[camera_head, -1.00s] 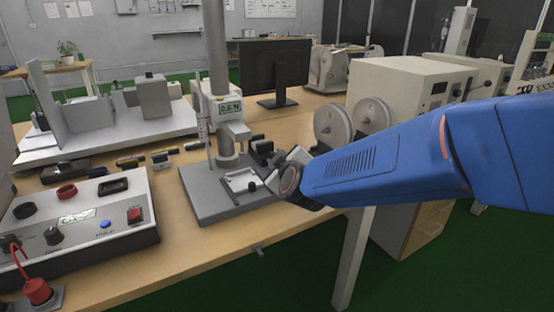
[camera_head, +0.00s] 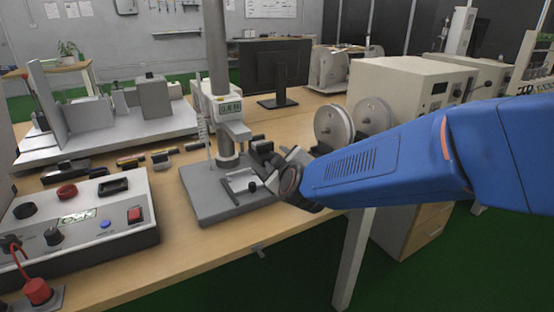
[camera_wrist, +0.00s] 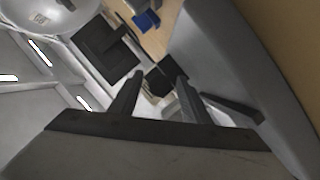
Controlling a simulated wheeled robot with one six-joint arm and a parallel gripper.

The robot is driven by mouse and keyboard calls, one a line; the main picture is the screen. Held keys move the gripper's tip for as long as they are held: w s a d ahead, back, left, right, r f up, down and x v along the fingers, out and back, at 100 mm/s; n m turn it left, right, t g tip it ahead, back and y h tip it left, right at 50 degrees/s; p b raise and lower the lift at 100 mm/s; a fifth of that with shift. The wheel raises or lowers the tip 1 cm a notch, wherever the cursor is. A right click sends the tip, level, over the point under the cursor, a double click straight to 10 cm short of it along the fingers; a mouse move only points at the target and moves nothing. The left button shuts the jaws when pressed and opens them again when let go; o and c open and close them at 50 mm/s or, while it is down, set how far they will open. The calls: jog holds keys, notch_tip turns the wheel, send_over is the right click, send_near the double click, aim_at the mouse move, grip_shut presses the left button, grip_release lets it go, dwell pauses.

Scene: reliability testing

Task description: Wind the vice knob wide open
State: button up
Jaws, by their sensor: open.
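The small vice (camera_head: 242,181) sits on the grey base plate of the test stand, in front of its column. A small black knob (camera_head: 252,186) shows at its near right side. My gripper (camera_wrist: 158,77) is open, with two dark fingers apart in the wrist view. A black block (camera_wrist: 166,75) shows just beyond and between the fingertips; I cannot tell whether it is the knob or touches them. In the head view my wrist is right beside the vice, and it hides part of it.
The stand column (camera_head: 217,60) rises close behind the vice. A grey control box (camera_head: 80,218) with buttons is at the left. Two grey discs (camera_head: 335,128) and a beige instrument (camera_head: 405,90) stand behind my arm. The bench's front strip (camera_head: 200,262) is clear.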

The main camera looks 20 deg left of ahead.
jog(key=v, duration=1.7)
jog(key=shift+d, duration=0.1)
